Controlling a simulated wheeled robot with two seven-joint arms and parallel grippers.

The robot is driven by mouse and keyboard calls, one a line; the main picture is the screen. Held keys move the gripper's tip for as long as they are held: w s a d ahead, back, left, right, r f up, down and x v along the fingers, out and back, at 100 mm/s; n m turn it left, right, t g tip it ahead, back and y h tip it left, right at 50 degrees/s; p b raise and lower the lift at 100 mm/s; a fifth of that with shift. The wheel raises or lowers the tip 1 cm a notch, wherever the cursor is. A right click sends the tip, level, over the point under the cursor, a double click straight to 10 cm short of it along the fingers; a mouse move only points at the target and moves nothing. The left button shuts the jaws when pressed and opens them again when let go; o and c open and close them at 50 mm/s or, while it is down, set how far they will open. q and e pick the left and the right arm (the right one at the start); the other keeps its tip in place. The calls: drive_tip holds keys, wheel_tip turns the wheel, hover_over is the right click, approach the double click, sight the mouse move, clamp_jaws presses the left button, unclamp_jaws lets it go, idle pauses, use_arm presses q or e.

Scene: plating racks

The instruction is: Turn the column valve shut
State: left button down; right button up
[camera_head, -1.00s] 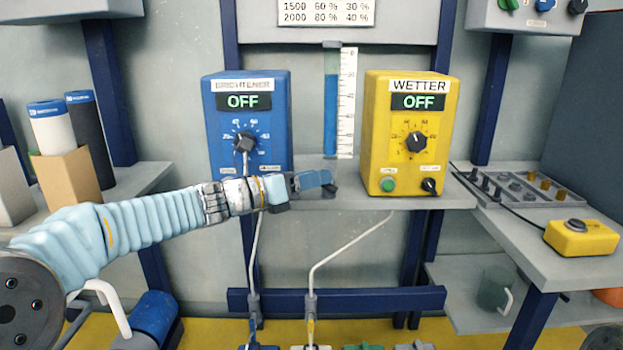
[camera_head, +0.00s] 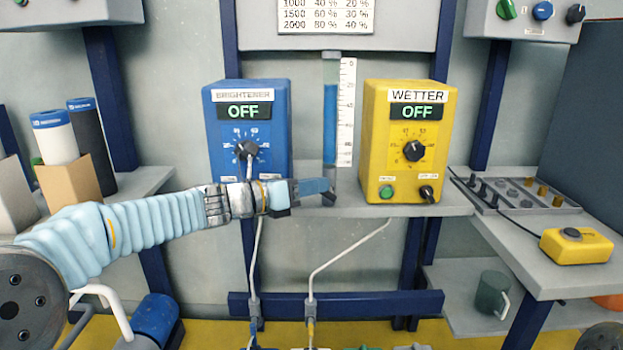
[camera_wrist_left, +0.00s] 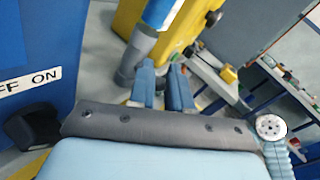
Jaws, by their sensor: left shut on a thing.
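The column (camera_head: 330,115) is an upright clear tube with blue liquid, beside a white scale between the two boxes. Its lower end meets a dark grey fitting, the column valve (camera_wrist_left: 134,58), which the left wrist view shows best. My left gripper (camera_head: 320,188) reaches in from the left at the foot of the column, in front of the shelf. Its two blue fingers (camera_wrist_left: 165,78) are shut on the valve, which they partly hide. The valve's exact angle cannot be told. My right gripper is out of view.
The blue BRIGHTENER box (camera_head: 270,130) stands left of the column and the yellow WETTER box (camera_head: 440,140) right of it; both read OFF. The shelf edge (camera_head: 420,211) runs under them. A yellow button box (camera_head: 575,247) sits on the right bench.

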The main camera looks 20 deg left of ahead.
sight(331, 195)
use_arm(q)
drive_tip(key=p, duration=0.2)
drive_tip(key=r+m+g+y+p, duration=0.1)
drive_tip(key=p, duration=0.1)
drive_tip(key=shift+w+d+r+y, duration=0.1)
drive_tip(key=shift+d+r+y, duration=0.15)
drive_tip(key=shift+r+y, duration=0.05)
drive_tip(key=shift+d+g+y+p, duration=0.15)
drive_tip(key=shift+g+y+p, duration=0.15)
drive_tip(key=shift+p, duration=0.05)
drive_tip(key=y, duration=0.1)
drive_tip(key=d+m+g+y, duration=0.1)
drive_tip(key=m+y, duration=0.1)
drive_tip(key=shift+w+d+r+g, duration=0.2)
drive_tip(key=shift+w+d+g, duration=0.1)
drive_tip(key=shift+g, duration=0.1)
drive_tip(key=shift+w+d+m+g+y, duration=0.1)
drive_tip(key=shift+d+m+g+y, duration=0.2)
drive_tip(key=shift+y, duration=0.5)
drive_tip(key=shift+w+d+m+g+y, duration=0.15)
drive_tip(key=shift+g+y, duration=0.25)
drive_tip(key=shift+y, duration=0.4)
drive_tip(key=shift+s+d, duration=0.1)
drive_tip(key=c, duration=1.1)
unclamp_jaws()
